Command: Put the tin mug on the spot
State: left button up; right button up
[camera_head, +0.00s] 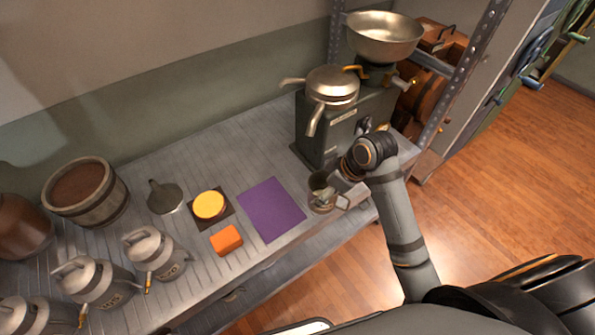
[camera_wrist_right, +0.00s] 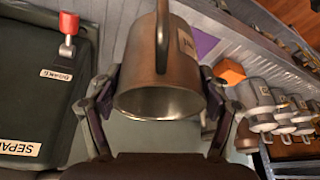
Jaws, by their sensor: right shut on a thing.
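The tin mug (camera_head: 321,191) is a grey metal cup near the front right of the worktop, just right of a purple square (camera_head: 271,209). My right gripper (camera_head: 334,187) is shut on it. In the right wrist view the mug (camera_wrist_right: 160,72) sits between the two fingers, with its handle on the side away from the fingers' base. I cannot tell whether its base touches the worktop. A yellow round disc (camera_head: 209,205) lies on a dark square left of the purple one. Which of these is the spot, I cannot tell. My left gripper is not in view.
A dark green machine (camera_head: 343,130) with a metal bowl (camera_head: 383,37) stands behind the mug. An orange block (camera_head: 227,240) and a small dark scoop-like item (camera_head: 165,197) lie left of the purple square. Several metal cans (camera_head: 154,255) and a wooden tub (camera_head: 86,192) stand further left.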

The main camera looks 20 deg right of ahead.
jog(key=shift+w, duration=0.25)
jog(key=shift+s+r, duration=0.15)
jog(key=shift+s, duration=0.05)
jog(key=shift+w, duration=0.2)
jog(key=w+f, duration=0.4)
jog(key=w+f+p, duration=0.1)
jog(key=w+f, duration=0.3)
jog(key=w+a+f, duration=0.1)
jog(key=w+f, duration=0.2)
jog(key=w, duration=0.1)
jog(key=shift+w+f, duration=0.35)
jog(key=shift+f, duration=0.5)
jog(key=shift+f, duration=0.15)
jog(key=o, duration=1.3)
